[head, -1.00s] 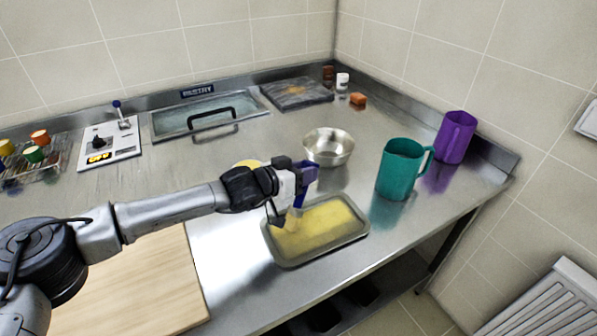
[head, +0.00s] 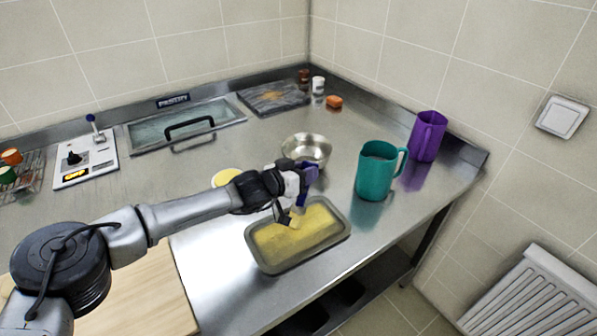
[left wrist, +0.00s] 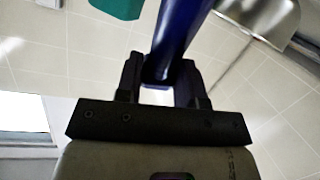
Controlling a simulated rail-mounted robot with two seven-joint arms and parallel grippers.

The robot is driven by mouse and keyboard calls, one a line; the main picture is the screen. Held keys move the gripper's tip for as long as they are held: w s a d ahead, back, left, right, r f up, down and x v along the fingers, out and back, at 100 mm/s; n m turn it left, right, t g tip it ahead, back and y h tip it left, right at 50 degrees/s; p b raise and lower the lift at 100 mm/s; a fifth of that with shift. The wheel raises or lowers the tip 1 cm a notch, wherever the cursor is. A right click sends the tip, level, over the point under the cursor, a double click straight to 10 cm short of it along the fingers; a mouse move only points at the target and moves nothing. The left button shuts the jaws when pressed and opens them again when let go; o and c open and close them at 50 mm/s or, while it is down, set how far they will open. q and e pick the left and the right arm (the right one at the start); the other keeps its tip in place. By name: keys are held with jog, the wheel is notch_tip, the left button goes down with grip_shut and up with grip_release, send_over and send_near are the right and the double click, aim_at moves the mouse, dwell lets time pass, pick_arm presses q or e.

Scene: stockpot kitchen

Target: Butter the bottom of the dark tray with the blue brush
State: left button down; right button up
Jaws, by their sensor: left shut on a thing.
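My left gripper (head: 291,190) is shut on the blue brush (head: 303,198) above the dark tray (head: 262,266). The brush's pale bristles point down over the middle of the tray; I cannot tell for sure whether they touch it. Yellow covers most of the tray bottom, a little uneven in tone. In the left wrist view the blue handle (left wrist: 180,38) sits between the dark fingers (left wrist: 160,80); the bristles are out of sight there. A yellow round thing (head: 226,177), perhaps the butter, lies partly hidden behind my left arm. My right gripper is not in view.
A steel bowl (head: 307,148) stands behind the tray. A green jug (head: 376,175) and a purple jug (head: 427,137) stand to its right. A wooden board (head: 140,290) lies at the front left. The counter's front edge runs close to the tray.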

pick_arm(q)
jog(key=shift+w+d, duration=0.4)
jog(key=shift+d, duration=0.35)
jog(key=shift+p+x, duration=0.35)
jog(key=shift+x, duration=0.65)
jog(key=w+d+b, duration=0.3)
jog(key=d+b, duration=0.2)
jog(key=d, duration=0.1)
jog(key=shift+d+r, duration=0.25)
jog(key=shift+r, duration=0.15)
